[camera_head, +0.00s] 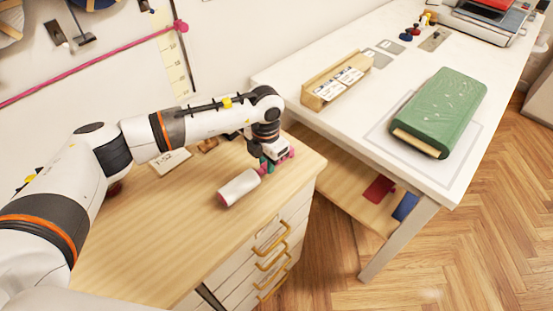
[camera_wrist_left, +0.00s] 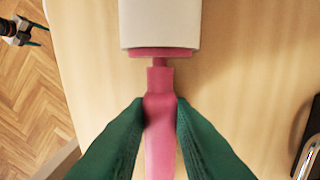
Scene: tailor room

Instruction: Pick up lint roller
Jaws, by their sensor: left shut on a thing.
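The lint roller (camera_head: 239,188) has a white roll with pink ends and a pink handle. It is over the wooden drawer cabinet's top near the right edge; I cannot tell if it is lifted. My left gripper (camera_head: 270,163) points down at the handle end. In the left wrist view, its green fingers (camera_wrist_left: 160,118) are shut on the pink handle (camera_wrist_left: 160,145) from both sides, and the lint roller's white roll (camera_wrist_left: 160,22) is at the top.
The wooden cabinet top (camera_head: 150,240) is mostly clear, with a small "T-52" card (camera_head: 170,161) behind my arm. A white table (camera_head: 420,175) stands to the right with a green bundle (camera_head: 440,110) and a wooden card holder (camera_head: 335,80).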

